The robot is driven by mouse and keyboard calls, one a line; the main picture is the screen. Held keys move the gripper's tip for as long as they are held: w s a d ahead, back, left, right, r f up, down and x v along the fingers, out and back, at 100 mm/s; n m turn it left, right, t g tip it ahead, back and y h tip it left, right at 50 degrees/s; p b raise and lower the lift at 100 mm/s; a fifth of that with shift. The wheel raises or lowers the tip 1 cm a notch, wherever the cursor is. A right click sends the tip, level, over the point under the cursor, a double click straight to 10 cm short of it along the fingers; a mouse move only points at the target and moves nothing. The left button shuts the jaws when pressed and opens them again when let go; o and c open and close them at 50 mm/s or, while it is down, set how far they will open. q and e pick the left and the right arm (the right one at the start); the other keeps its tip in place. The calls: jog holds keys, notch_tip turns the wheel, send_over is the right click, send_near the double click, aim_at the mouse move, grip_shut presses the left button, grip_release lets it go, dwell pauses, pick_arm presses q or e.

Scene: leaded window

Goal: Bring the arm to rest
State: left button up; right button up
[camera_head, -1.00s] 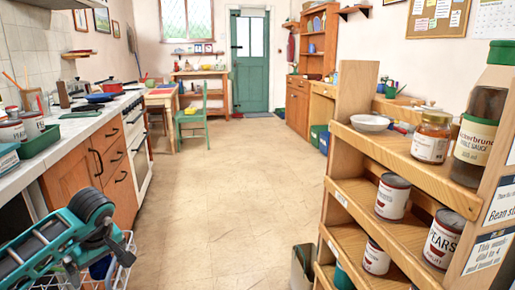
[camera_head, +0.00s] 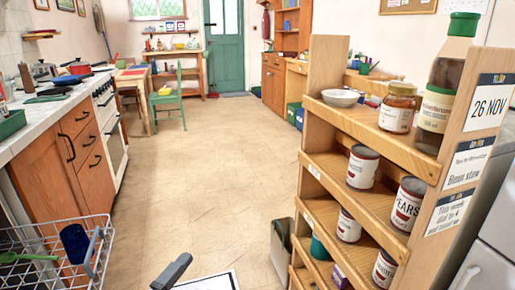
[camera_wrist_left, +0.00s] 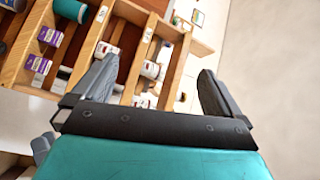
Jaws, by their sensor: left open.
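My left gripper (camera_wrist_left: 158,65) is open and empty in the left wrist view, with its two dark fingers spread apart beyond the teal wrist body. The wooden shelf unit (camera_wrist_left: 93,42) appears tilted behind the fingers in that view, and I cannot tell the gap to it. In the head view, only a dark tip of my left gripper (camera_head: 172,272) shows at the bottom edge, left of the shelf unit (camera_head: 318,162). The rest of the left arm is out of the head view. My right gripper is not in view.
The shelf unit holds cans (camera_head: 362,167), a jar (camera_head: 398,107), a sauce bottle (camera_head: 446,85) and a white bowl (camera_head: 341,97). A wire rack (camera_head: 60,245) stands lower left, beside the counter (camera_head: 45,136). A grey bin (camera_head: 282,252) is by the shelf. The middle floor (camera_head: 205,165) is clear.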

pick_arm(q)
jog(key=s+a+f+n+g+y, duration=0.1)
jog(key=s+f+n+g+y, duration=0.2)
jog(key=s+f+n, duration=0.35)
jog(key=s+a+f+n+g+y, duration=0.2)
jog(key=s+f+n+g, duration=0.1)
jog(key=f+n, duration=0.55)
notch_tip(320, 180, up, 12)
jog(key=s+a+n+y+p, duration=0.1)
jog(key=s+a+n+p, duration=0.1)
jog(key=p, duration=1.2)
jog(key=shift+a+p, duration=0.15)
jog(key=shift+p, duration=0.25)
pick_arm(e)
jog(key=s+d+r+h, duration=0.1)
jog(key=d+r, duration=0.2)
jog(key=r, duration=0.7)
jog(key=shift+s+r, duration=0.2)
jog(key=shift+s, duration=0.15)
pick_arm(q)
jog(key=shift+s, duration=0.1)
jog(key=shift+c, duration=0.4)
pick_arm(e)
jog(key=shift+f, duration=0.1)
